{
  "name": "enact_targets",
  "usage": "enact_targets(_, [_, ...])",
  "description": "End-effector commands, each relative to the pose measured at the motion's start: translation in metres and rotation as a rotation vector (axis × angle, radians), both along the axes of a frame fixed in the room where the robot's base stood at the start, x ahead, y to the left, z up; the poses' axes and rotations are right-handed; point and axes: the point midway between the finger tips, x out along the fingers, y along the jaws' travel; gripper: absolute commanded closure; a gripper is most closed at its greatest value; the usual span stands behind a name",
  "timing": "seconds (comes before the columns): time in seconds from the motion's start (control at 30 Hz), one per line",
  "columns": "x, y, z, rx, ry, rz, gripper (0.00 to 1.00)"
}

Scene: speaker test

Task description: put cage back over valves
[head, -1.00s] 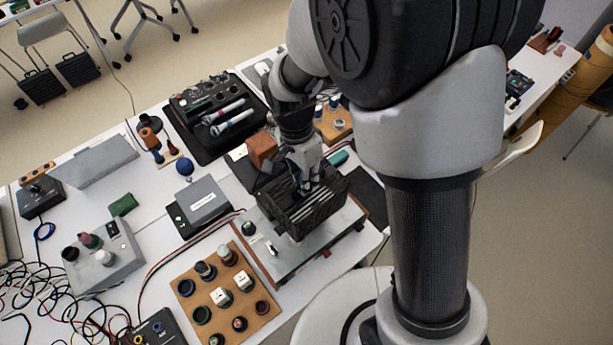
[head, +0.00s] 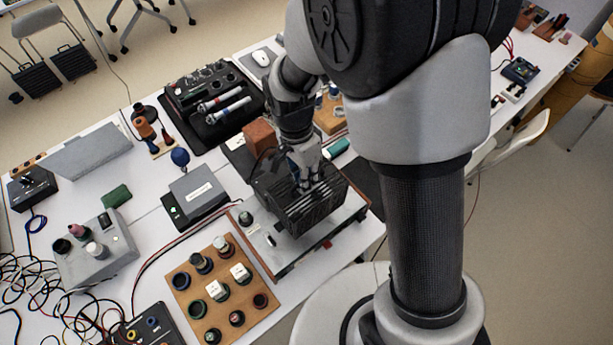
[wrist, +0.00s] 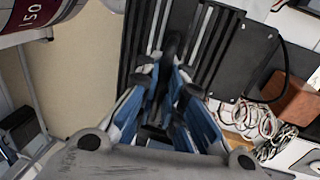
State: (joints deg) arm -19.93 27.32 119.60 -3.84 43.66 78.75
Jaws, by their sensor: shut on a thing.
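The cage (head: 318,212) is a black slatted box, seen over the pale-topped amplifier chassis (head: 283,256) at the near edge of the bench. My gripper (head: 305,186) reaches down from above and is shut on the cage's top slats. In the wrist view, the blue-and-grey fingers of my gripper (wrist: 172,72) close on a slat of the cage (wrist: 142,35). The valves are hidden by the cage. I cannot tell whether its lower edge touches the chassis.
A board with several knobs (head: 207,322) lies in front and left of the chassis. A grey box (head: 197,192) stands to its left. A brown block (head: 259,134) and a teal cylinder (head: 338,146) lie behind. Loose cables cover the bench's left end.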

Motion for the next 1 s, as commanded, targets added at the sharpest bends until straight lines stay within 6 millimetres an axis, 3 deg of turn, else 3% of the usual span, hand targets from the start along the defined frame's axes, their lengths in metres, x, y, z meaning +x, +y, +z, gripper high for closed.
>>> enact_targets(1.0, [0.000, 0.000, -0.079, 0.000, 0.000, 0.000, 1.00])
